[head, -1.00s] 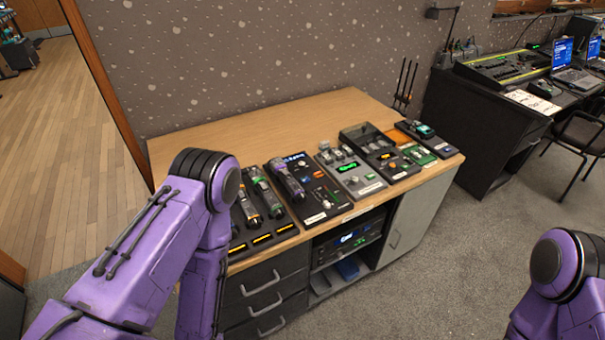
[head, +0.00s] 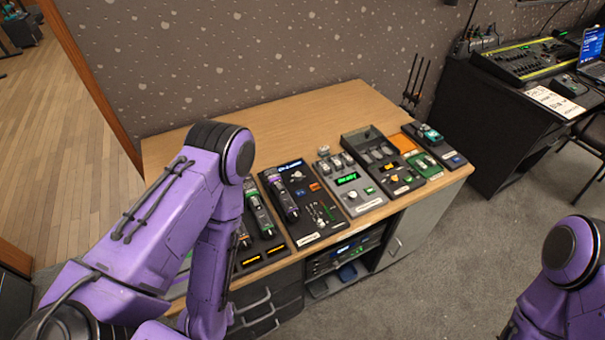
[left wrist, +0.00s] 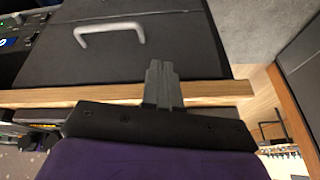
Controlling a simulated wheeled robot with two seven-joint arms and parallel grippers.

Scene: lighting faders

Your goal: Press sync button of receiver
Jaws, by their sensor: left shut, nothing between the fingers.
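No label that names a receiver is readable. Candidates are a dark panel (head: 324,219) with a small blue display and a handheld microphone, a grey unit (head: 356,203) with a green display, and rack units (head: 345,252) with a lit display in the cabinet opening. No sync button can be made out. My left gripper (left wrist: 160,68) is shut and empty in the left wrist view, in front of the wooden table edge and the dark drawer fronts. In the head view my left forearm hides it. My right gripper is out of view; only part of my right arm shows.
The wooden table (head: 270,120) is bare at the back. A charger (head: 262,252) with microphones stands left, and a black knob unit (head: 383,165) and a green unit (head: 425,163) stand right. Drawers (head: 265,308) with handles are below. A black desk (head: 490,120) stands farther right.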

